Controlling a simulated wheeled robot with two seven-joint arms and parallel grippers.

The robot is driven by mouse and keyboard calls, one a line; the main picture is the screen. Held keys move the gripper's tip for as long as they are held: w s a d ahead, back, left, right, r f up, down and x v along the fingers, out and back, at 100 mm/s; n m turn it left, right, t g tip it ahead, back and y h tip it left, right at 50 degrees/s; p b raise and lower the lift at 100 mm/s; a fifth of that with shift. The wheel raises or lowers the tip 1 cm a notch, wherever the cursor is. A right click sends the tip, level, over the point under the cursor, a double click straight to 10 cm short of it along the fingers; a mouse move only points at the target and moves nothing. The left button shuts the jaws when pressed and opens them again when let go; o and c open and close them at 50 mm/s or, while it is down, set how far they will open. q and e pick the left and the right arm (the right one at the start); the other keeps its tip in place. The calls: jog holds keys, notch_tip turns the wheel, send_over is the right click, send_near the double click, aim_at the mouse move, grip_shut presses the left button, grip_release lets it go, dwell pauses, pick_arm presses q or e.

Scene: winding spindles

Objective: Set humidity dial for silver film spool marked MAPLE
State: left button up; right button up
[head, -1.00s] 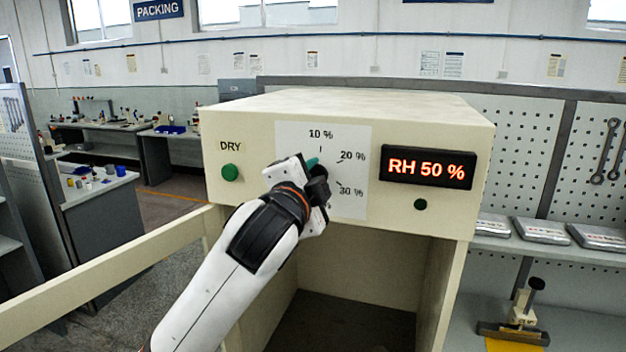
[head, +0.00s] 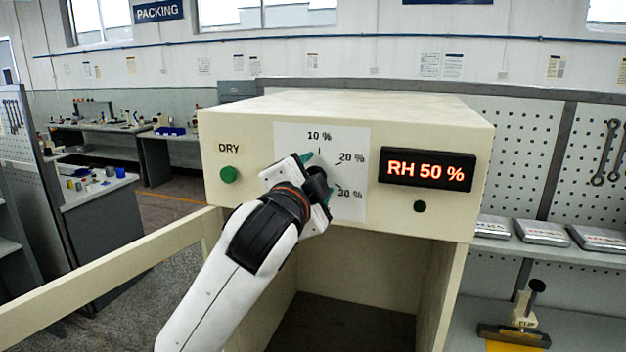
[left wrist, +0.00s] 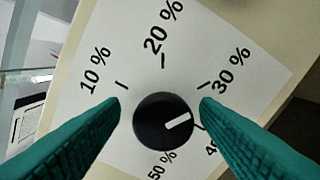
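The black round humidity dial (left wrist: 163,120) has a white pointer line aimed to the right in the left wrist view, on the side of the 30 % and 40 % marks. The exact mark is unclear because a finger partly covers 40 %. My left gripper (left wrist: 160,104) has its two teal fingers apart on either side of the dial, with gaps visible. In the head view, my left gripper (head: 316,178) is at the white scale plate (head: 350,135) and largely hides the dial. The red display (head: 427,170) reads RH 50 %. No film spool or right gripper is in view.
The dial is on a cream cabinet (head: 350,105) with an open compartment below. A green DRY button (head: 228,174) is left of the scale, and a small dark green round part (head: 420,206) is under the display. A cream bar (head: 100,268) extends to the left.

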pick_arm(q)
jog(key=b+v, duration=0.4)
jog(key=v, duration=0.8)
